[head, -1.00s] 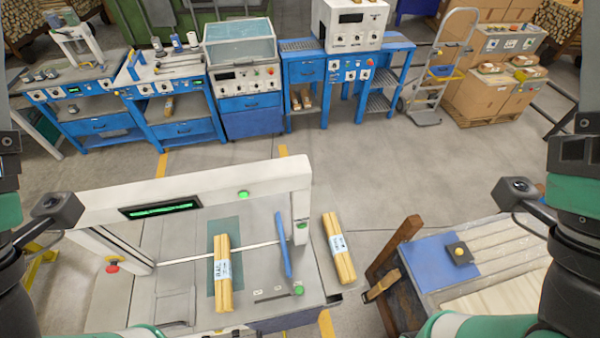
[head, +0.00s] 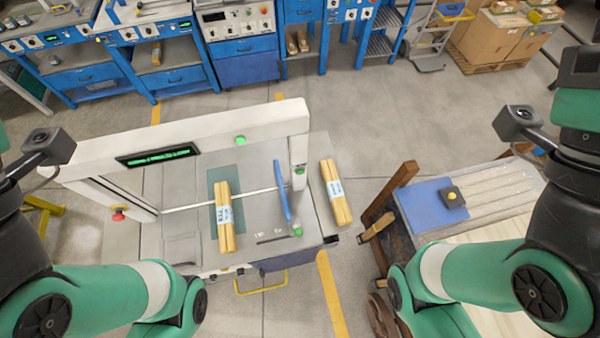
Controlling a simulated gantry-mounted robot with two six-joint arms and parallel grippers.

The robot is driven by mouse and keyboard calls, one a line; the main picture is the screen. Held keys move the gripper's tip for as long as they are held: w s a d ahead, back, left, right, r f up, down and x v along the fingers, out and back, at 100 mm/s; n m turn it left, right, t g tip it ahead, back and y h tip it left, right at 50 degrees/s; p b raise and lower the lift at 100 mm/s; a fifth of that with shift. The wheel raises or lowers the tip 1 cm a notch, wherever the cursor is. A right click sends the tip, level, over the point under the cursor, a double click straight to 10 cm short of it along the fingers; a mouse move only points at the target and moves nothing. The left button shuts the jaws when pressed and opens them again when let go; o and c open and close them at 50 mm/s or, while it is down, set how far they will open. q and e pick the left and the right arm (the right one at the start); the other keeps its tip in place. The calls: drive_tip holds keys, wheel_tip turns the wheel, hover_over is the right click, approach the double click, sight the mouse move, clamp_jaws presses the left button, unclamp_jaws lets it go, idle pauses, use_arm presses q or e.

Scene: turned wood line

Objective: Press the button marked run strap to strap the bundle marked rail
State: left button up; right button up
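The strapping machine (head: 90,160) is a white arch over a grey table, with a green-lit display (head: 158,156). A bundle of wooden sticks (head: 224,236) lies on a green mat under the arch; its white label seems to read rail. Green buttons show on the arch top (head: 240,140), on the right post (head: 299,171) and on the table's front right (head: 298,231). I cannot read a run strap marking on any of them. Both my green arms show in the lower corners, but neither gripper is in view.
A second labelled bundle (head: 335,192) lies right of the post. A blue upright plate (head: 282,190) stands beside the first bundle. A red stop knob (head: 119,214) is at the left. A wooden bench with a blue mat (head: 415,205) and a yellow-topped button box (head: 452,196) stands right.

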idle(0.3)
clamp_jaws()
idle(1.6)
